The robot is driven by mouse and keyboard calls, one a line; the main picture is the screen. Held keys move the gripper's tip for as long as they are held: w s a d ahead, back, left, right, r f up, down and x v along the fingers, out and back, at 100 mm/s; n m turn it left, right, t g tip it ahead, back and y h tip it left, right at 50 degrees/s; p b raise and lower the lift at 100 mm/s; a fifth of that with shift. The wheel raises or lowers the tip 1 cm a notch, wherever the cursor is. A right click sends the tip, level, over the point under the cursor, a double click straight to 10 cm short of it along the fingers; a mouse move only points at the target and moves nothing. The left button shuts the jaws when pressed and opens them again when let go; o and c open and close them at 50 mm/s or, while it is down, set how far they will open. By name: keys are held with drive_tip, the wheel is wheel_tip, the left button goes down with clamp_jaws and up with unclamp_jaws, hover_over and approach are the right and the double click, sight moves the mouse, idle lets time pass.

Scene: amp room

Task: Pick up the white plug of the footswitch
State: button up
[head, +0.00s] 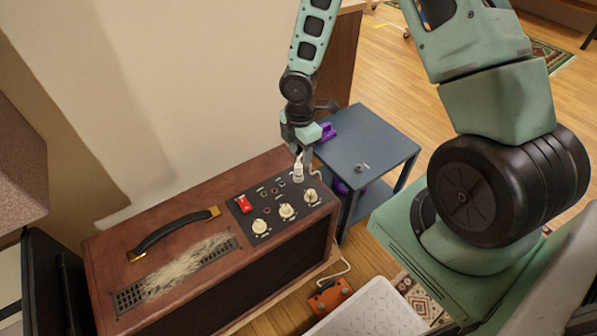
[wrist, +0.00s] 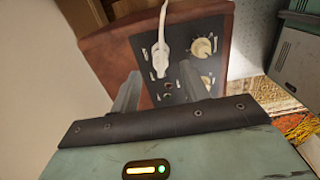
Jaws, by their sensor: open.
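The white plug (head: 298,173) stands upright in the control panel (head: 275,204) at the right end of the brown amp's top. In the wrist view the plug (wrist: 161,58) shows with its white cable running up out of frame. My gripper (head: 303,150) is just above the plug. In the wrist view its two fingers are apart, with the plug between and beyond the tips (wrist: 160,82); I cannot tell if they touch it. The orange footswitch (head: 330,296) is on the floor in front of the amp, with a white cable beside it.
The brown amp (head: 160,225) has a black handle, knobs and a red switch (head: 243,203) near the plug. A dark blue-grey side table (head: 370,145) with purple items stands right behind it. A pale wall is behind the amp. A white ribbed surface (head: 370,312) lies at the front.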

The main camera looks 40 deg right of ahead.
sight(298, 163)
drive_tip(key=f, duration=0.1)
drive_tip(key=f+b, duration=0.1)
drive_tip(key=f, duration=0.1)
drive_tip(key=f+b, duration=0.1)
drive_tip(key=f, duration=0.1)
drive_tip(key=shift+a, duration=0.25)
clamp_jaws()
drive_tip(key=shift+r, duration=0.1)
